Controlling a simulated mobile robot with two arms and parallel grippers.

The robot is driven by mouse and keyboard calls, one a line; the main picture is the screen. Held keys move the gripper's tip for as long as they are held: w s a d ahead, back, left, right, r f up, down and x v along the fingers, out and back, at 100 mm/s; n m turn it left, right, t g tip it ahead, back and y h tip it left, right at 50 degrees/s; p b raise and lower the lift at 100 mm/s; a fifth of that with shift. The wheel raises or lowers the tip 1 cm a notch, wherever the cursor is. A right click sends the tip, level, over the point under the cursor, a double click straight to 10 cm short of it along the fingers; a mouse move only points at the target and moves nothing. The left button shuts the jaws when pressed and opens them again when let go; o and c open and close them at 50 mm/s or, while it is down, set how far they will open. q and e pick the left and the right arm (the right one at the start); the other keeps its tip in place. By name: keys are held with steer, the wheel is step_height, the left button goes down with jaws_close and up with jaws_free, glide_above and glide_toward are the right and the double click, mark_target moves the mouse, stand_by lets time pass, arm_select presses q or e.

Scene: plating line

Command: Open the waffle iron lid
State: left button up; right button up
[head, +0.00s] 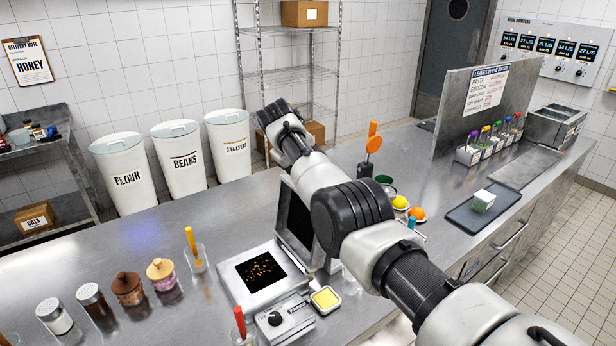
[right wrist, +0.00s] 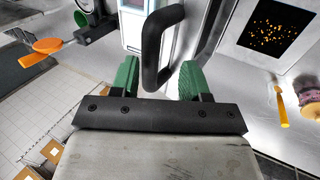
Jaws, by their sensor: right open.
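The waffle iron (head: 232,282) stands on the steel counter, its dark lower plate dotted with yellow crumbs. Its lid (head: 294,222) stands raised, roughly upright, with the dark inner face showing; my right arm covers part of it. In the right wrist view, the black U-shaped lid handle (right wrist: 150,50) lies between the green fingers of my right gripper (right wrist: 160,78). These fingers are open, with gaps beside the handle. In the head view my right arm crosses over the counter, and the fingers are hidden. The lower plate (right wrist: 270,28) also shows at the upper right of the wrist view. My left gripper is out of view.
Jars (head: 128,289) stand left of the iron, and a cup with a yellow-handled tool (head: 190,240) is close to it. A small dish with a yellow square (head: 325,299) lies in front. An orange spatula (head: 373,145) stands behind my arm.

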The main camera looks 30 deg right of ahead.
steer(key=b+v, duration=0.1)
steer(key=v, duration=0.7)
steer(key=shift+b, duration=0.4)
